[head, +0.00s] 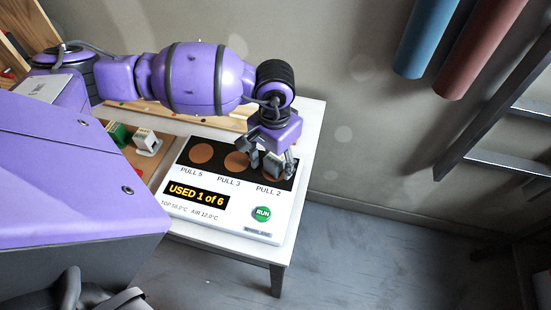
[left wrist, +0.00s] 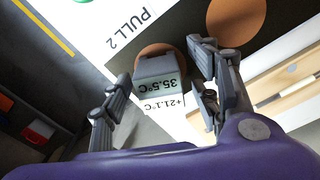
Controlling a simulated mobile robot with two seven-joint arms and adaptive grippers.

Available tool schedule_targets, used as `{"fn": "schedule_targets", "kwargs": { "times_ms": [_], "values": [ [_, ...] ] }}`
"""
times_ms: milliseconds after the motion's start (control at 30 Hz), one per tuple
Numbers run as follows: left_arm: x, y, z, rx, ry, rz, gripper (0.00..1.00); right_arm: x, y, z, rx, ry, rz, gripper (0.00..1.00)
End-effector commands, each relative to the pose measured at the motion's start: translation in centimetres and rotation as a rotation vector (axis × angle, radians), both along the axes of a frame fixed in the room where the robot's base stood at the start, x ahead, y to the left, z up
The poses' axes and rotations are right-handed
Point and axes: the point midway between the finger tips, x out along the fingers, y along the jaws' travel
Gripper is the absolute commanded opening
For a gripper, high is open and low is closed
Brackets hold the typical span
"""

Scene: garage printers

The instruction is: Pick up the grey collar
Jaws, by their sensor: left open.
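The grey collar (left wrist: 156,68) is a small block with a light tag reading 35.5°C and +21.1°C. It sits on the copper disc by the PULL 2 label, and part of that disc (left wrist: 158,49) shows behind it in the left wrist view. In the head view the collar (head: 273,161) is partly hidden by my fingers. My left gripper (left wrist: 160,72) is open, with one finger on each side of the collar. I cannot tell whether the fingers touch it. In the head view the left gripper (head: 271,160) is low over the panel's right end.
The white panel (head: 225,217) has a USED 1 of 6 display (head: 197,194) and a green RUN button (head: 262,214). It lies on a white table (head: 309,137). Small green and white blocks (head: 147,140) stand at the left. Blue (head: 427,38) and red (head: 480,48) tubes hang on the wall.

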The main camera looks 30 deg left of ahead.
Motion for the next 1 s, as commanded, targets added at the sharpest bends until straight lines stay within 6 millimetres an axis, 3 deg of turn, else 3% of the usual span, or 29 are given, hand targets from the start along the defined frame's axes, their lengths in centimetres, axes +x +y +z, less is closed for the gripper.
{"fn": "schedule_targets", "kwargs": {
  "times_ms": [133,500,800,1000],
  "values": [
    [0.0,0.0,0.0,0.0,0.0,0.0,0.54,0.1,0.0,0.0,0.001,-0.002,0.001,0.0],
    [0.1,0.0,0.1,0.0,-0.001,0.0,0.08,0.2,0.1,0.1,0.0,-0.003,0.001,0.0],
    [0.1,0.0,0.3,0.0,-0.002,0.0,0.08,0.0,0.0,-0.1,-0.001,0.0,0.002,0.0],
    [0.2,0.0,2.1,0.001,-0.003,-0.002,0.08,-0.5,0.0,-0.8,-0.001,0.013,0.004,0.0]
  ]
}}
